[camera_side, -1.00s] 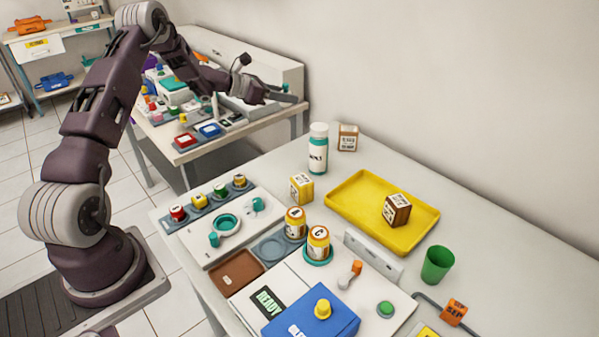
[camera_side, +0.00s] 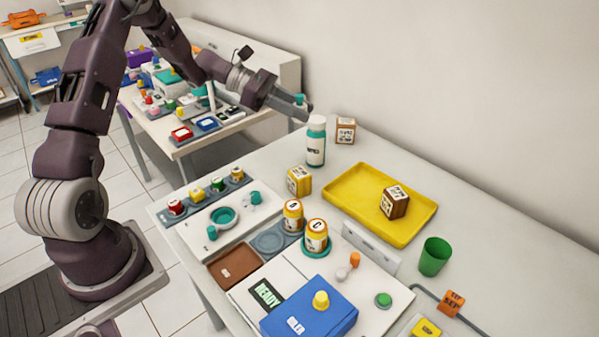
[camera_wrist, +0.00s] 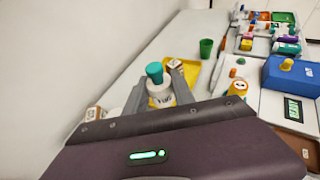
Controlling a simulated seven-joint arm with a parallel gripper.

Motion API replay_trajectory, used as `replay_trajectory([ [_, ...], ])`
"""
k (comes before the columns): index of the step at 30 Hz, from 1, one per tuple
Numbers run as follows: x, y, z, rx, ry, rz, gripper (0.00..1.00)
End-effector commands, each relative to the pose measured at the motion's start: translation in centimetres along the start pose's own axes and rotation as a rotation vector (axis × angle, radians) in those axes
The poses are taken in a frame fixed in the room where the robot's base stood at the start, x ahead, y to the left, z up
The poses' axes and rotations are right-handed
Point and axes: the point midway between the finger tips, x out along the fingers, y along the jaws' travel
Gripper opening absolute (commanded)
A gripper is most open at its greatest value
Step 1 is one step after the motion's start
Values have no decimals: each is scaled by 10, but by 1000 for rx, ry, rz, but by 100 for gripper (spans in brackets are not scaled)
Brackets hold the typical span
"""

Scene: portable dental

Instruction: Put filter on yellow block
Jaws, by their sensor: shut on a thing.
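My gripper (camera_side: 301,106) is raised above the table, close to the white bottle (camera_side: 316,148) in the side view. It is shut on a small teal-topped thing (camera_side: 299,99). In the wrist view the teal top (camera_wrist: 154,70) shows between my fingers, with a white labelled part just below it. I cannot tell whether that white part belongs to it or to the bottle. I take the held thing to be the filter, but its label is unreadable. A yellow block (camera_side: 299,181) with a white label stands on the table left of the yellow tray (camera_side: 347,214), apart from my gripper.
A brown block (camera_side: 396,202) sits in the tray. A light brown block (camera_side: 345,130) stands behind the bottle. Two orange-topped vials (camera_side: 316,236), a green cup (camera_side: 435,256) and a blue box (camera_side: 308,308) stand nearer the front. The table right of the tray is clear.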

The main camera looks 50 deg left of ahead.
Motion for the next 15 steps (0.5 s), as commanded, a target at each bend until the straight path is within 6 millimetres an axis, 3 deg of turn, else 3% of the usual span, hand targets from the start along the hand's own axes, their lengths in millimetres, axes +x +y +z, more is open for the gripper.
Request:
replay_trajectory([
  [2, 2, -14, 2, 13, -4, -44, 0],
  [15, 32, -13, -68, 8, -4, -41, 0],
])
